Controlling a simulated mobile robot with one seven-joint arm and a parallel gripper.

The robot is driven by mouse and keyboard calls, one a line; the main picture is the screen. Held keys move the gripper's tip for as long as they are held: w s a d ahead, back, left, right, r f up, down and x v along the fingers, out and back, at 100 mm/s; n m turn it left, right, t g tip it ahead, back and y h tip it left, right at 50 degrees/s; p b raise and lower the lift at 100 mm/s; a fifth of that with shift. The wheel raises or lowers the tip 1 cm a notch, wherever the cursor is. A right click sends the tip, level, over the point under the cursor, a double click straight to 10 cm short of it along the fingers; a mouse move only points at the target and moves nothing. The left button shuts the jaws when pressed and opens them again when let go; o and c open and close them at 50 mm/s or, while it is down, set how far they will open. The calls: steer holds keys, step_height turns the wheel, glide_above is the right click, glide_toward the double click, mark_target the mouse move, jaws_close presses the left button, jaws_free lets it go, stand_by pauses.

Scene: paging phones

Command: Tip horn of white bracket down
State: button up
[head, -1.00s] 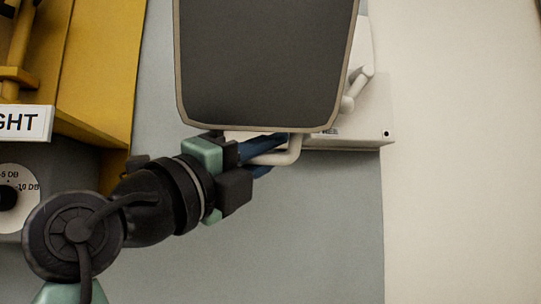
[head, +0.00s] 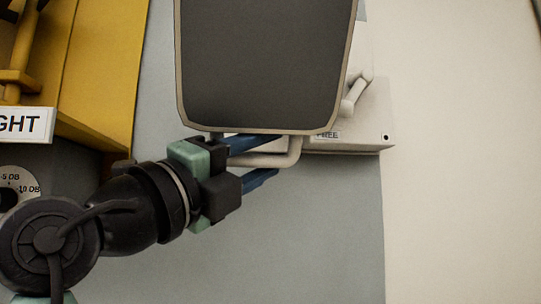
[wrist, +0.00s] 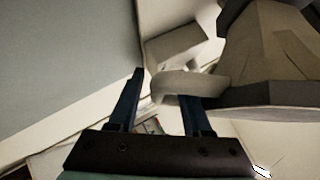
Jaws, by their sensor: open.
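The horn (head: 265,65) has a large dark face with a beige rim and hangs in front of the white bracket (head: 352,128) on the wall. A pale rounded bar (head: 268,159) shows just below the horn's lower rim. In the wrist view the horn's beige faceted body (wrist: 265,58) fills the upper right, and the pale bar (wrist: 195,84) curves out from it. My gripper (head: 282,155) is open, with one blue finger above the bar and one below. The wrist view also shows the bar's end between the spread fingertips (wrist: 165,85). Contact cannot be told.
A yellow housing (head: 95,75) with a lettered sign (head: 25,125) stands at the left, above a grey unit with a dial (head: 18,185). A partly hidden label reading FREE (head: 328,135) is on the white base. The grey wall below is clear.

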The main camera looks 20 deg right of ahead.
steer(key=b+v, duration=0.3)
steer(key=v, duration=0.8)
steer(key=shift+a, duration=0.2)
steer(key=w+a+f+n+t+y+p, duration=0.1)
steer(key=w+f+n+t+y, duration=0.1)
steer(key=n+t+y, duration=0.5)
steer(key=w+a+f+n+t+y+p, duration=0.15)
steer(key=n+t, duration=0.25)
steer(key=n, duration=0.7)
steer(key=s+a+n+t+y, duration=0.2)
steer(key=n+y, duration=0.4)
steer(key=n, duration=0.3)
steer(key=s+a+r+n+t+y+p, duration=0.1)
steer(key=s+a+n+t+y, duration=0.1)
steer(key=s+n+t+y, duration=0.3)
steer(key=s+n+y, duration=0.1)
steer(key=s+n, duration=0.1)
steer(key=n, duration=0.2)
steer(key=shift+s+a, duration=0.25)
steer(key=shift+s, duration=0.1)
